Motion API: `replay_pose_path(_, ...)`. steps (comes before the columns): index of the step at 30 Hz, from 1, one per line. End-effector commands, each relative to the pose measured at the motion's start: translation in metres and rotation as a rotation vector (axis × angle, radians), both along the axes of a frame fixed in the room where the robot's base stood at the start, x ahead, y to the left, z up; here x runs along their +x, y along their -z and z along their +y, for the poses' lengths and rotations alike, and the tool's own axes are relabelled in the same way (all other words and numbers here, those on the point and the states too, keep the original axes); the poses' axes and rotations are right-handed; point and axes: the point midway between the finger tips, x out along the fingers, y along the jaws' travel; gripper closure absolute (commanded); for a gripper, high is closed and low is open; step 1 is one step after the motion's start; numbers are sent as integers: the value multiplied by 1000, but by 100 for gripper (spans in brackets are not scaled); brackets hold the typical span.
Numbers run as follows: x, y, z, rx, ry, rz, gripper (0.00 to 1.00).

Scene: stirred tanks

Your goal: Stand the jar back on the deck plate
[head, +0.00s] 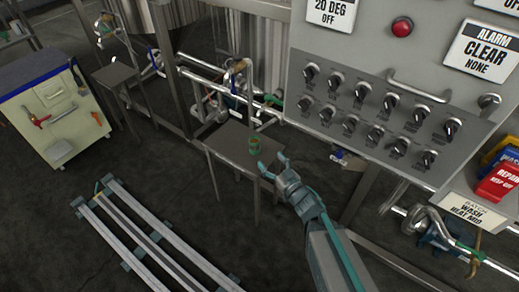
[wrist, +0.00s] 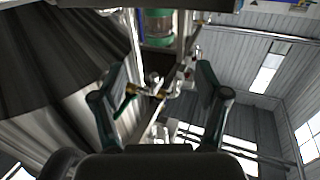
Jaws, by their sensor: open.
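In the wrist view the jar (wrist: 158,27) shows as a clear body with green bands at the top of the picture, beyond the fingertips. My gripper (head: 272,163) is open and empty, just to the right and near side of the jar, apart from it. Its two spread fingers (wrist: 161,75) frame pipework in the wrist view. I cannot tell for sure which surface is the deck plate.
A control panel (head: 390,125) with knobs and a handle stands at the right. Pipes and a frame post (head: 174,65) lie behind the table. A second small table (head: 115,74) and a cream cabinet (head: 58,115) are at the left. Floor rails (head: 150,235) run at the lower left.

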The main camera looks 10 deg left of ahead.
Motion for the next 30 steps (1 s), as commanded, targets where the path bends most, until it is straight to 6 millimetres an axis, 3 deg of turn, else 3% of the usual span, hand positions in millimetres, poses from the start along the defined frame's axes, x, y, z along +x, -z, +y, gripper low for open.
replay_pose_path(8, 0, 0, 0, 0, 0, 0, 26)
replay_pose_path(16, 10, 1, 15, -1, -1, -1, 26)
replay_pose_path(30, 47, 2, 53, 0, -1, 0, 26)
